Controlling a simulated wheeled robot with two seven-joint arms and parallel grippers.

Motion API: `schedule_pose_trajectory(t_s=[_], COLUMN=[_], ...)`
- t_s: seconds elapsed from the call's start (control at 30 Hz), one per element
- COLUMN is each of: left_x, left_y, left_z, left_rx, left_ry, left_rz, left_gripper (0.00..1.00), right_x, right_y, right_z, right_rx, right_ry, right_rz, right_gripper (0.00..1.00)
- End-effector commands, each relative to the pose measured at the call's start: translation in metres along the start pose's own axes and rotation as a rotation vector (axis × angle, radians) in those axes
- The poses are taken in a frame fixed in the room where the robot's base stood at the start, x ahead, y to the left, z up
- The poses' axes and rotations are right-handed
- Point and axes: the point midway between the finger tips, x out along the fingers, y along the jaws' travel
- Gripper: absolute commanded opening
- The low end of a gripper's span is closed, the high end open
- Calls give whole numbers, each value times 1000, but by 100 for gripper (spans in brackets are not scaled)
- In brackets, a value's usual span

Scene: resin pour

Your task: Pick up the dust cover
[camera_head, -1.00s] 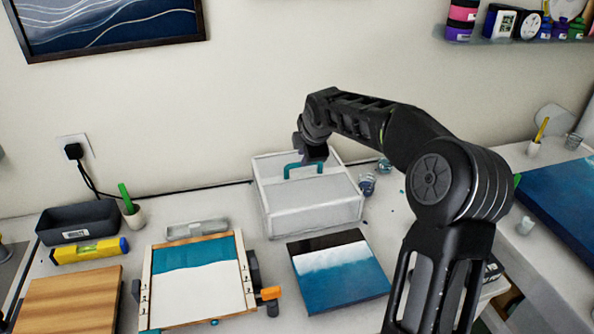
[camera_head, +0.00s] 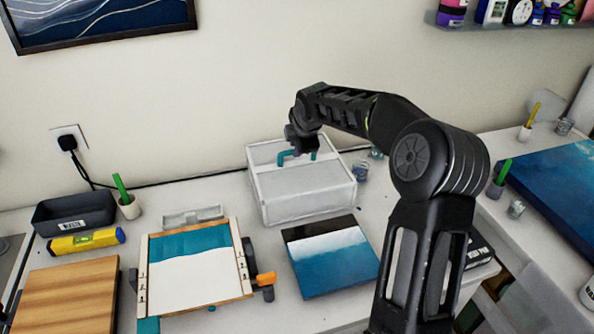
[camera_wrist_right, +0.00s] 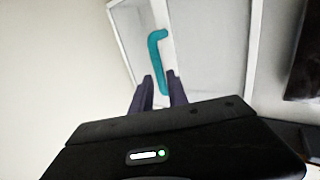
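The dust cover (camera_head: 305,200) is a pale, translucent box with a white frame and a teal handle (camera_head: 284,157) on top. It stands on the worktable against the wall. My right gripper (camera_head: 304,153) points down at the handle and hides its middle. In the right wrist view the two dark fingers (camera_wrist_right: 160,88) are apart, and the near end of the teal handle (camera_wrist_right: 157,58) shows between and beyond their tips. No firm contact is visible. My left gripper is not in view.
A blue-and-white panel (camera_head: 333,262) lies just in front of the cover, and a framed board (camera_head: 198,272) to its left. Small cups (camera_head: 360,171) stand close to its right side. A grey bin (camera_head: 75,213) and a yellow level (camera_head: 85,243) are further left.

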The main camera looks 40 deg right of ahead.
Motion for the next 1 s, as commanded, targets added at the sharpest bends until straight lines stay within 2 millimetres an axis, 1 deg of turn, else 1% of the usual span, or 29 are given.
schedule_pose_trajectory(t_s=[0.07, 0.2, 0.3, 0.4, 1.0], left_x=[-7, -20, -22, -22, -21], left_y=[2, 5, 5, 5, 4], left_z=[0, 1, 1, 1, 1], left_rx=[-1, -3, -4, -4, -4], left_ry=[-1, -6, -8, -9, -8], left_rz=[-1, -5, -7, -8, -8], left_gripper=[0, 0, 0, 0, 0], right_x=[6, 26, 41, 48, 48], right_y=[1, 2, 1, 1, 0], right_z=[1, 4, 4, 4, 4], right_rx=[1, 1, 1, 0, 0], right_ry=[1, 1, 0, 0, 0], right_rz=[-4, -5, -4, -1, -1], right_gripper=[20, 20, 20, 20, 19])
